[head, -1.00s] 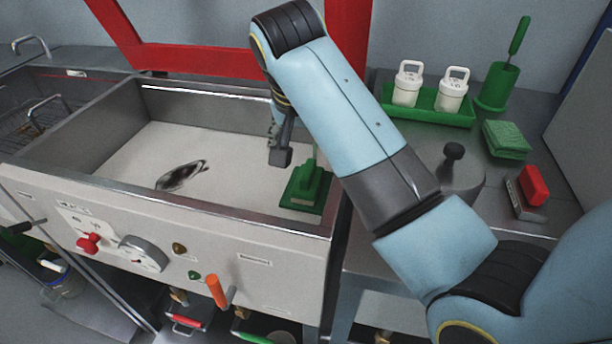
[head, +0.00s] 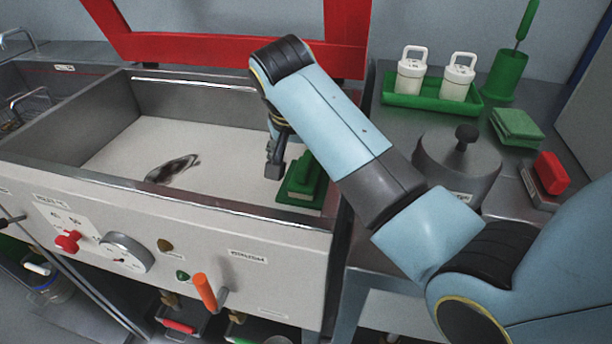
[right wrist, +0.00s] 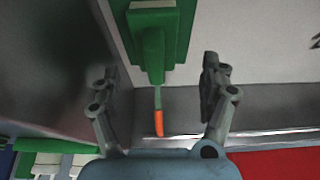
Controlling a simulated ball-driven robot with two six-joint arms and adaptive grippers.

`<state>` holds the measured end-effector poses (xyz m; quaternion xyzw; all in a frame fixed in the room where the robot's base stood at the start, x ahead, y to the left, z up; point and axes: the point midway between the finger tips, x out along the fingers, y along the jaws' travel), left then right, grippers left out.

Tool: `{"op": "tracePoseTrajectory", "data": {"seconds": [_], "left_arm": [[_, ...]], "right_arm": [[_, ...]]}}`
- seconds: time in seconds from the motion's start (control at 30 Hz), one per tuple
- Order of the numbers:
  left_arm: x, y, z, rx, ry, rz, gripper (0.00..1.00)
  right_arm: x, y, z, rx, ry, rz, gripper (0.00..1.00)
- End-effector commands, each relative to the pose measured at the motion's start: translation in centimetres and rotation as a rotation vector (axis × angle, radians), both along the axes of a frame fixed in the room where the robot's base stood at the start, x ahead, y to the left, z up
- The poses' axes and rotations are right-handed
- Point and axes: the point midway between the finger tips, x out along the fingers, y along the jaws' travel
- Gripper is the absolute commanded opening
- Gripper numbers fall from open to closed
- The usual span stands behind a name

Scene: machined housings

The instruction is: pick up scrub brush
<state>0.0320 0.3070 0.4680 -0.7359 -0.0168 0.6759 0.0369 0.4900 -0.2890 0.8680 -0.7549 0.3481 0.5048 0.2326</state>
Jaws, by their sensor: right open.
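A green block-shaped tool with a raised grip (head: 303,180), which looks like the scrub brush, stands at the right end of the sink basin by its front wall. In the right wrist view the green tool (right wrist: 153,45) has a thin green stem ending in an orange tip. My right gripper (head: 275,165) is just left of and above it in the head view. In the right wrist view my right gripper (right wrist: 158,68) is open, with one finger on each side of the tool and clear space to both. My left gripper is not in view.
The sink basin's front rim (head: 190,189) and right wall are close to the tool.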

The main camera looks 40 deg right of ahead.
Motion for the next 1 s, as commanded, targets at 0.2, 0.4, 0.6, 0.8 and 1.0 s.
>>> {"op": "tracePoseTrajectory", "data": {"seconds": [0.2, 0.4, 0.6, 0.8, 1.0], "left_arm": [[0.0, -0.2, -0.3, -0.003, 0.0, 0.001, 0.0], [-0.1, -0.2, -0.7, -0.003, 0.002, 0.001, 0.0], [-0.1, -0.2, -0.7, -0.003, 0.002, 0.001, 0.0], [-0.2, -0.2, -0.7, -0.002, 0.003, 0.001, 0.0], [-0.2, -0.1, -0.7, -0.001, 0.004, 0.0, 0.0]], "right_arm": [[0.0, -0.9, -2.9, -0.001, 0.003, 0.0, 0.79], [0.6, -1.6, -4.9, 0.0, 0.001, -0.001, 0.79], [0.6, -1.6, -5.0, 0.001, 0.0, -0.002, 0.79], [0.6, -1.6, -5.0, 0.001, 0.0, -0.001, 0.58], [0.6, -1.6, -5.0, 0.001, 0.0, -0.001, 0.32]]}}
